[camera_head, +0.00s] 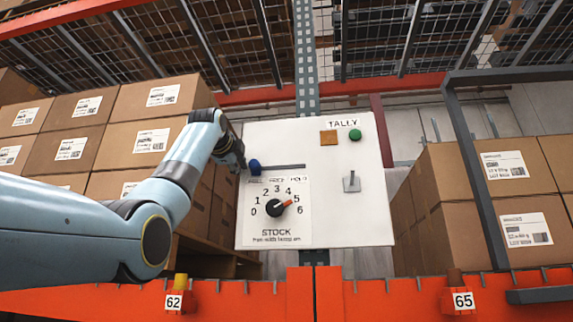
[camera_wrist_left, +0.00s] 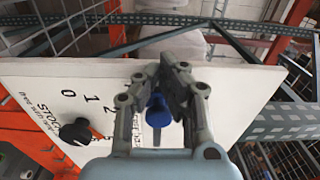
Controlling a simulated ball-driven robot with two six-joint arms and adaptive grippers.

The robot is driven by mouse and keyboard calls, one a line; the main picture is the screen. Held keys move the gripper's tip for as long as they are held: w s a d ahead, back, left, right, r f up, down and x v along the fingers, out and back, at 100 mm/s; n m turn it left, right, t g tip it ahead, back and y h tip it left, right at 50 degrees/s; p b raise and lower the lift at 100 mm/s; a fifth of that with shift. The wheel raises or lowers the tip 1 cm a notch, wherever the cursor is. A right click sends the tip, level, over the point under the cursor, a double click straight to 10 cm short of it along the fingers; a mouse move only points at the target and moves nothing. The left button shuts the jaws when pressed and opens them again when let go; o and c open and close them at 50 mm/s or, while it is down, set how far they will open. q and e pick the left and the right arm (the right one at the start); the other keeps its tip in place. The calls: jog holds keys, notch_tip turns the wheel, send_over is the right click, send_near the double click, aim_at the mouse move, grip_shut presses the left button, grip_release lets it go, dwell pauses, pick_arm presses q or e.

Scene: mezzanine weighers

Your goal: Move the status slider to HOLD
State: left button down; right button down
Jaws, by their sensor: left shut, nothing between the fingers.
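The status slider's blue knob (camera_head: 255,166) is at the left end of a dark horizontal slot (camera_head: 285,166) on a white panel (camera_head: 365,215). Small labels sit below the slot, with HOLD (camera_head: 298,180) at its right end. My left gripper (camera_head: 242,161) is shut and empty just left of the blue knob, close to the panel. In the left wrist view the blue knob (camera_wrist_left: 158,110) shows by the gripper's fingers (camera_wrist_left: 168,75); whether they touch it I cannot tell. My right gripper is not in view.
Cardboard boxes stand on both sides. An orange beam (camera_head: 390,295) runs below.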

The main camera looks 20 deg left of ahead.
aim_at(282, 168)
pick_arm(q)
jog(key=shift+w+d, duration=0.1)
jog(key=shift+d, duration=0.3)
jog(key=shift+w+d, duration=0.15)
jog(key=shift+d, duration=0.4)
jog(key=shift+w+d, duration=0.2)
jog(key=shift+d, duration=0.65)
jog(key=shift+w+d, duration=0.2)
jog(key=shift+d, duration=0.7)
jog(key=shift+w+d, duration=0.2)
jog(key=shift+d, duration=0.65)
jog(key=shift+d, duration=0.15)
jog(key=shift+w+d, duration=0.2)
jog(key=shift+d, duration=0.55)
jog(key=shift+w+d, duration=0.2)
jog(key=shift+d, duration=0.55)
jog(key=shift+w+d, duration=0.2)
jog(key=shift+d, duration=0.55)
jog(key=shift+a, duration=0.1)
jog(key=shift+s+a, duration=0.25)
jog(key=shift+a, duration=0.45)
